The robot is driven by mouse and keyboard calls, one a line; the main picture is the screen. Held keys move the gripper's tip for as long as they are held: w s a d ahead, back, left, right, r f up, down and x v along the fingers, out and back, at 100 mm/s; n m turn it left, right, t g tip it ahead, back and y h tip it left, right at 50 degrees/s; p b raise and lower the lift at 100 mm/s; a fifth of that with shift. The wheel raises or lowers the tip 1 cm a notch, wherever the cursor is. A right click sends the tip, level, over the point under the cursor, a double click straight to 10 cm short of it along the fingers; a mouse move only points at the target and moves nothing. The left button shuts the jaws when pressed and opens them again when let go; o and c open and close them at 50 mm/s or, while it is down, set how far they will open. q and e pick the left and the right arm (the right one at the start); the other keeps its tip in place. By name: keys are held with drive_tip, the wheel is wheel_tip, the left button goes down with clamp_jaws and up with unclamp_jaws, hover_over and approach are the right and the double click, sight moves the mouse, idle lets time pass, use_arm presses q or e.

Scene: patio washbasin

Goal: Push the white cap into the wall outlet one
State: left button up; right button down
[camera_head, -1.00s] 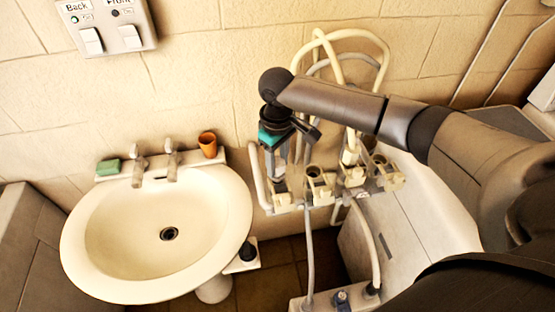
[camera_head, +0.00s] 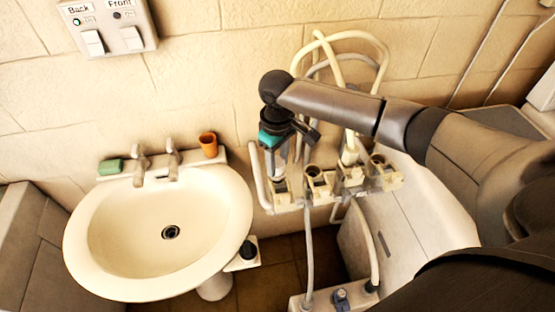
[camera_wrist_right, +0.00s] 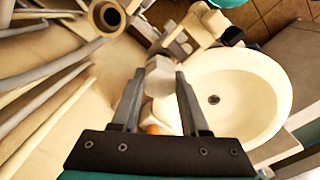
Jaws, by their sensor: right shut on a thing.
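My right gripper (camera_head: 278,172) points down over the leftmost outlet (camera_head: 282,192) of the pipe manifold by the wall. In the right wrist view its two dark fingers (camera_wrist_right: 159,92) are closed on a small white cap (camera_wrist_right: 159,74). The cap is held near the fingertips, close to a cream outlet fitting (camera_wrist_right: 192,32). I cannot tell whether the cap touches the outlet or sits in it. In the head view the gripper and arm largely hide the cap. My left gripper is not in view.
More outlets with open round mouths (camera_head: 313,171) stand to the right, with hoses (camera_head: 372,42) looping above. A white washbasin (camera_head: 120,262) with taps, an orange cup (camera_head: 208,145) and a green soap (camera_head: 110,166) is on the left. A switch panel (camera_head: 112,28) is on the wall.

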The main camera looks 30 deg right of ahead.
sight(277, 162)
drive_tip(key=shift+f, duration=0.6)
drive_tip(key=c, duration=0.7)
unclamp_jaws()
wheel_tip(277, 162, up, 3)
drive_tip(key=p, duration=0.3)
drive_tip(key=shift+f, duration=0.1)
drive_tip(key=shift+r+p, duration=0.65)
drive_tip(key=shift+r, duration=3.45)
